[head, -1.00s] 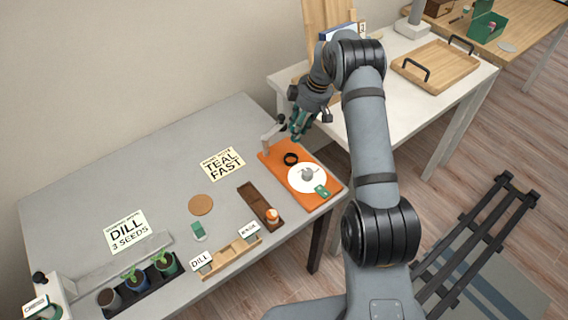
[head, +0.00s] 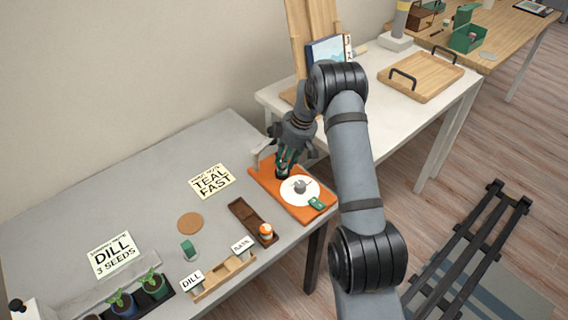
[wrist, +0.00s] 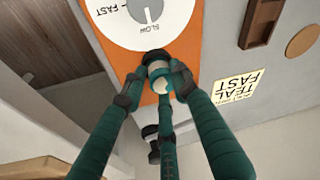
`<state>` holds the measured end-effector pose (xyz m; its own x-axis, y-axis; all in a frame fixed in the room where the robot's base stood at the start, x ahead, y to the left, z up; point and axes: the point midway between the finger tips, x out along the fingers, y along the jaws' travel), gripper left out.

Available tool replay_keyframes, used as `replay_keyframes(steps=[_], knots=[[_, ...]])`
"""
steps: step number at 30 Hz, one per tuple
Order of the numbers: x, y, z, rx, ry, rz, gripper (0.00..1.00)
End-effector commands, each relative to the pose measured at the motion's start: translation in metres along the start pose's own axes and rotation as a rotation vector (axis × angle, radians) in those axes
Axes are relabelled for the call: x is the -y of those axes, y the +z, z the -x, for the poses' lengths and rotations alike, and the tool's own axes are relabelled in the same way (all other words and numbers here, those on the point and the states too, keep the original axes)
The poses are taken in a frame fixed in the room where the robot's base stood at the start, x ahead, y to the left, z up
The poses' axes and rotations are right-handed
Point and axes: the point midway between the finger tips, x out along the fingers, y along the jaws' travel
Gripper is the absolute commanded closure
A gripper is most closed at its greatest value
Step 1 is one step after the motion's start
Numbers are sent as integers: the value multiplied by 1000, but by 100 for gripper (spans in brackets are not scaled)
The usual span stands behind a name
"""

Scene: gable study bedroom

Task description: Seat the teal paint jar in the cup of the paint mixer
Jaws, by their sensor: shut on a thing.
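The paint mixer (head: 318,212) is an orange base with a white dial at the back right of the grey desk. My gripper (head: 283,172) is low over the mixer's far left end, where the cup is. In the wrist view, my gripper (wrist: 156,84) is shut on the teal paint jar (wrist: 160,73), showing pale and teal between the fingertips. The black ring of the cup (wrist: 154,55) shows right at the jar's far side. The fingers hide most of the jar and cup, so I cannot tell whether the jar is fully seated.
A brown tray (head: 241,212) holding an orange and white jar (head: 266,231) lies left of the mixer. A card (head: 211,181) reads TEAL FAST. A grey bracket (head: 262,154) stands behind the mixer. A white table (head: 432,128) with a wooden tray is to the right.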

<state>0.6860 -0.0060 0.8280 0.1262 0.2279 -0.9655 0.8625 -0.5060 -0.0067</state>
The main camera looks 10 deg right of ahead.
Motion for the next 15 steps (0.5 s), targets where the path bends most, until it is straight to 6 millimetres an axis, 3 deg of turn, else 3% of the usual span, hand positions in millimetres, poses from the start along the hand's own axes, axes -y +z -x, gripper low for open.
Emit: replay_keyframes(steps=[1, 2, 11, 15], knots=[[0, 1, -3, 0, 0, 0, 99], [0, 0, -2, 0, 0, 0, 70], [0, 0, -1, 0, 0, 0, 52], [0, 0, -1, 0, 0, 0, 52]])
